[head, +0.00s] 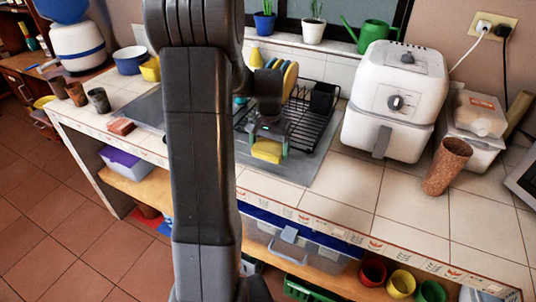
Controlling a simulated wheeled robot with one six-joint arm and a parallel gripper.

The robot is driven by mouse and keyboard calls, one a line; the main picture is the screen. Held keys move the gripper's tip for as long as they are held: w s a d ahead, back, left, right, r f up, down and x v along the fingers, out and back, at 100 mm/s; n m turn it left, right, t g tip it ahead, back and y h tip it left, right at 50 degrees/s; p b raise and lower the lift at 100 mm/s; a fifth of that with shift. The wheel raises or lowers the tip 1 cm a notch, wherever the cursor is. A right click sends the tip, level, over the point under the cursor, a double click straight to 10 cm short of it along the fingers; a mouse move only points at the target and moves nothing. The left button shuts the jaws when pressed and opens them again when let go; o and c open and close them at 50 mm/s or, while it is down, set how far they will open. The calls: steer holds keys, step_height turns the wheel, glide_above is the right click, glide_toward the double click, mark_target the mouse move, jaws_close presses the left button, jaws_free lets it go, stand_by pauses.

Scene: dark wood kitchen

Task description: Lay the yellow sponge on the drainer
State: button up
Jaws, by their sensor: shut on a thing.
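The yellow sponge (267,151) is held in my gripper (268,143), whose fingers are shut on it. The sponge is over the grey mat at the front left part of the black wire drainer (311,127). I cannot tell from this view whether the sponge touches the drainer or hangs above it. The drainer holds yellow and blue plates (289,80) at its back and a dark cup (322,97) at its right.
A white air fryer (396,100) stands right of the drainer, with a brown tumbler (446,166) and a clear food box (476,122) beyond it. Plants and a green watering can (371,33) line the sill. A reddish sponge-like block (121,126) lies at left. Front right tiles are clear.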

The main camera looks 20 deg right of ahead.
mark_target(269, 155)
steer(key=shift+f, duration=1.65)
steer(key=shift+f, duration=0.15)
steer(key=o, duration=0.8)
step_height(269, 155, up, 12)
steer(key=shift+r+b, duration=0.2)
steer(key=shift+b, duration=0.1)
